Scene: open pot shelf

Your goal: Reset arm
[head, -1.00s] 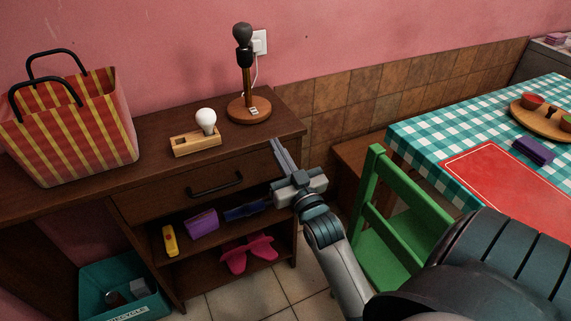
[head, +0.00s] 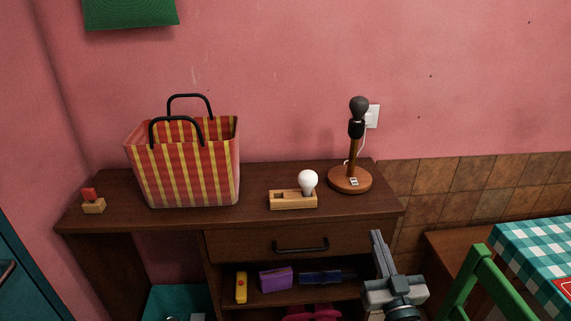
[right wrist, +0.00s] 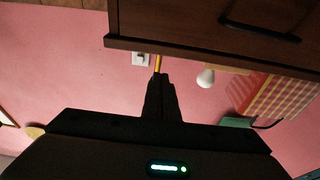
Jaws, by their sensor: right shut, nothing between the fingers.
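My right gripper (head: 377,238) is in the lower right of the head view, in front of the right end of the wooden desk (head: 225,223). Its fingers point up and are shut with nothing between them. In the right wrist view the shut fingers (right wrist: 160,82) show dark against the pink wall, close to the desk's edge (right wrist: 180,54). I cannot tell from the pictures whether they touch the desk. My left gripper is not in view.
Below is a drawer (head: 270,243) and a shelf with a purple item (head: 275,278). A green chair (head: 478,285) stands right.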

